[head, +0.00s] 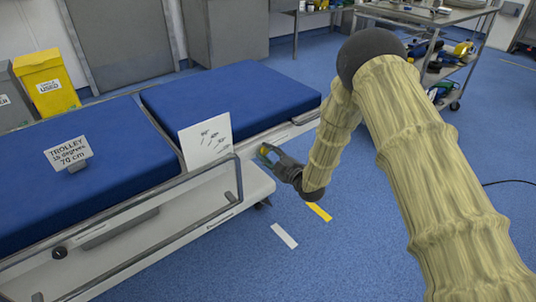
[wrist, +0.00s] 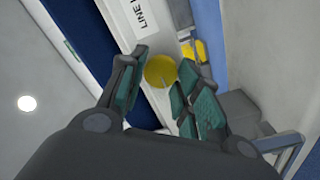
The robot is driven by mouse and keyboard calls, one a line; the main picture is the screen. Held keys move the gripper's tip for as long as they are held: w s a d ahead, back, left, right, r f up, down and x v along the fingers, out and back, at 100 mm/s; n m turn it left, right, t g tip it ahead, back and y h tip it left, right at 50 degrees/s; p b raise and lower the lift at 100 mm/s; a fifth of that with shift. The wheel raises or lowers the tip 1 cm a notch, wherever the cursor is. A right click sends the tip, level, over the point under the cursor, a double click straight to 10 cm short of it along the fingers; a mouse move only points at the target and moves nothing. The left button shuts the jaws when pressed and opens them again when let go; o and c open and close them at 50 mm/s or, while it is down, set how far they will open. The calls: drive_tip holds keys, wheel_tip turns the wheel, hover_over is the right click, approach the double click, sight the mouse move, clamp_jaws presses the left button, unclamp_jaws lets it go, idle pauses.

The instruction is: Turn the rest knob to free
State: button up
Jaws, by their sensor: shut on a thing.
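The rest knob is a round yellow disc (wrist: 160,70) on the white side rail of the trolley, seen in the wrist view. My gripper (wrist: 163,88) has its green-padded fingers on either side of it, shut on it. In the head view my gripper (head: 266,154) reaches the trolley's near side, just right of the white card. There the knob is mostly hidden by the fingers, and its pointer setting cannot be read. A label (wrist: 147,16) beginning "LINE" sits beside the knob in the wrist view.
The trolley has blue mattress sections (head: 228,98) and a metal side rail (head: 130,222) at its near side. A white card (head: 206,142) stands beside my gripper. A yellow bin (head: 47,82) is at the far left, a steel cart (head: 440,14) at the back right.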

drive_tip(key=o, duration=1)
drive_tip(key=shift+s+d, duration=0.1)
drive_tip(key=v, duration=1.1)
drive_tip(key=shift+s+d, duration=0.3)
drive_tip(key=shift+f, duration=0.1)
